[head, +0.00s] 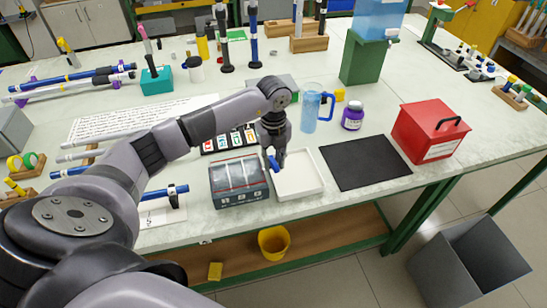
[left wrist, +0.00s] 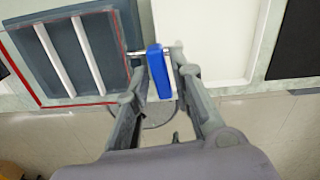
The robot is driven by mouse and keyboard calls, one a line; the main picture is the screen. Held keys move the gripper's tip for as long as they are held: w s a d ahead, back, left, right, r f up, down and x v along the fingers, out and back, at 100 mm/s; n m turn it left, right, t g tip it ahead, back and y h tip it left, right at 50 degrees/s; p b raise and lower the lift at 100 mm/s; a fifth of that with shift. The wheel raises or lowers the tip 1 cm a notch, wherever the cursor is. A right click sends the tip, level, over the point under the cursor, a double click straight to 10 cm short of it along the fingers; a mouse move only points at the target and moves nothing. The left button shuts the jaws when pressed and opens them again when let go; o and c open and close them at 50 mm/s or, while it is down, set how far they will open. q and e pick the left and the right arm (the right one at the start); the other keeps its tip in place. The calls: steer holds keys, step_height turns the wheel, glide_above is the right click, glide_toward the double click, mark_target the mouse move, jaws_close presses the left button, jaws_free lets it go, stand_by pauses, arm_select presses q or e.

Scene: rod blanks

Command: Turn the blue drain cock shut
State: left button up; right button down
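The blue drain cock (head: 274,163) is on the right side of a dark grey box with clear panels (head: 238,198), above a white tray (head: 318,184). In the left wrist view, the blue handle (left wrist: 158,72) sits on a short metal stem reaching out from the box (left wrist: 50,62). My left gripper (head: 276,152) points down at the cock. Its fingers (left wrist: 160,56) stand on either side of the handle, with a small gap visible on the right. My right gripper is not in view.
A black mat (head: 365,162), a blue jug (head: 311,110), a purple-labelled jar (head: 352,115) and a red box (head: 430,130) stand to the right. Number cards (head: 228,138) lie behind the grey box. The table's front edge is close to the tray.

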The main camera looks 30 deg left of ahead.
arm_select(q)
steer(key=shift+c, duration=0.3)
jaws_close()
steer(key=shift+f+m+b, duration=0.1)
steer(key=shift+m+b, duration=0.2)
steer(key=shift+b, duration=0.1)
steer(key=shift+m, duration=0.6)
steer(key=shift+o, duration=0.3)
jaws_free()
